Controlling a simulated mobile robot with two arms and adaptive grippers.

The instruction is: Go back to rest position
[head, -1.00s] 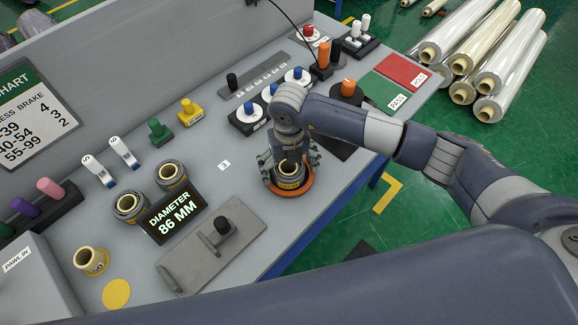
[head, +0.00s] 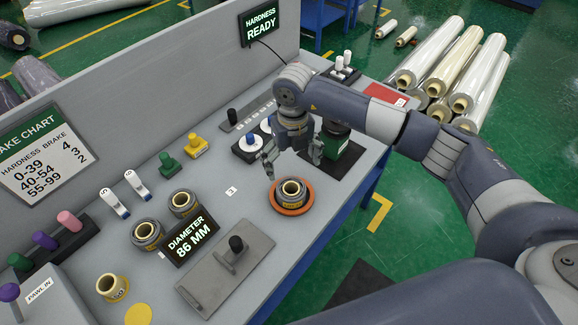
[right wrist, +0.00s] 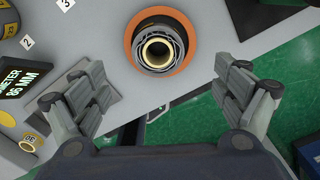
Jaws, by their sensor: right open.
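My right gripper (head: 292,160) is open and empty, above and behind a wrapped roll (head: 293,188) in the head view. The roll stands upright on an orange round pad (head: 281,207) on the grey bench. In the right wrist view the roll (right wrist: 161,52) and the orange pad (right wrist: 133,38) lie beyond the spread fingers (right wrist: 162,95), with nothing between them. My left gripper is not in view.
Two more wrapped rolls (head: 147,234) stand by the diameter display (head: 192,238), which reads 86 MM. A cream roll (head: 112,288) stands at the front left. The hardness display (head: 262,24) reads READY. Large film rolls (head: 480,70) lie on the floor at right.

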